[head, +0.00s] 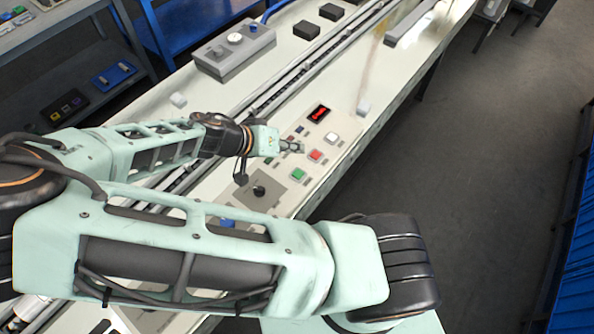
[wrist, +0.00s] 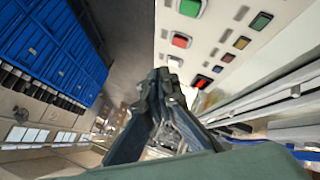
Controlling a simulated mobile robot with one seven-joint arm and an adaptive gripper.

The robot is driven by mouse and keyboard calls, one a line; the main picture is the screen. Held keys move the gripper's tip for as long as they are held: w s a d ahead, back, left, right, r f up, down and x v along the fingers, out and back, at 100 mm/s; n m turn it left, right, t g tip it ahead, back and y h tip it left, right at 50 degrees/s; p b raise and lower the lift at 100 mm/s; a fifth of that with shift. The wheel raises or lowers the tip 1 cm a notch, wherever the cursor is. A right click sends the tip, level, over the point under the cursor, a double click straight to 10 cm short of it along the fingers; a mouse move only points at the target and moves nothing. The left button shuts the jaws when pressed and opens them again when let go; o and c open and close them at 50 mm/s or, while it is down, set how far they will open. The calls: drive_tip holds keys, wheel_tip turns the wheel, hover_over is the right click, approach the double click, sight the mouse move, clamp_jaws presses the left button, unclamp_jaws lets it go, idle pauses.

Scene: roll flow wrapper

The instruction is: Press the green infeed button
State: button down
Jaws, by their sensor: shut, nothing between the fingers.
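A green button (head: 298,174) sits on the pale control panel (head: 318,184), below a red button (head: 316,155) and a white button (head: 332,138). In the wrist view, the green button (wrist: 190,7) is at the top edge, partly cut off, with the red button (wrist: 181,40) nearer my fingers. A second, smaller green button (wrist: 261,20) is to its right. I cannot read which is labelled infeed. My gripper (head: 299,147) is shut and empty, over the panel just left of the red button. Its fingertips (wrist: 161,73) appear near the white button; contact cannot be told.
A red-lit display (head: 318,113) is farther up the panel. A dark knob on a grey plate (head: 262,190) lies below my wrist. A grey control box (head: 234,46) stands at the back. Rails run along the machine's left side. Open floor (head: 470,180) lies to the right.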

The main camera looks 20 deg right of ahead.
sight(296, 174)
drive_tip(key=shift+f, duration=0.1)
wheel_tip(296, 174, down, 9)
drive_tip(key=b, duration=0.7)
idle(1.4)
drive_tip(key=shift+f, duration=0.25)
